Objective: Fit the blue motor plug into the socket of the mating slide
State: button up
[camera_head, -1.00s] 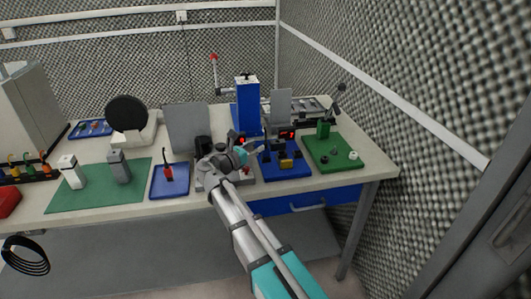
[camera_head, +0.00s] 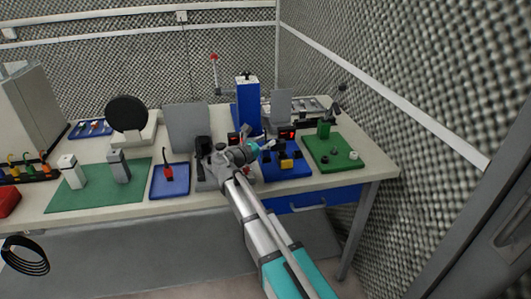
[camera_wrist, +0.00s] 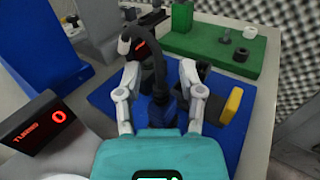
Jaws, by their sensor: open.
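In the wrist view, the blue motor plug (camera_wrist: 162,110) stands on the blue mat with a black cable arching up from it. My gripper (camera_wrist: 158,88) is open, with one pale finger on each side of the plug; I cannot tell whether either finger touches it. Right of the plug is a black block with a yellow end piece (camera_wrist: 231,105), which seems to be the mating slide; its socket is not clear. In the head view, my gripper (camera_head: 264,141) is over the left part of the blue mat, and the yellow piece (camera_head: 286,163) shows to its right. The plug is too small to make out there.
A red-lit display box (camera_wrist: 45,128) stands left of my gripper, and another display stands behind the cable. A tall blue column (camera_head: 246,98) rises behind. A green board (camera_head: 330,160) with small parts lies to the right. The bench's front right corner is clear.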

grip_shut()
jog(key=shift+r, duration=0.2)
dwell(0.5)
notch_tip(320, 180, up, 2)
jog(key=shift+r+p, duration=0.1)
jog(key=shift+p, duration=1.15)
jog(key=s+r+p, duration=1)
jog(key=s, duration=0.4)
jog(key=shift+d+r+p, duration=0.15)
jog(key=shift+r+p, duration=0.1)
jog(key=shift+p, duration=0.05)
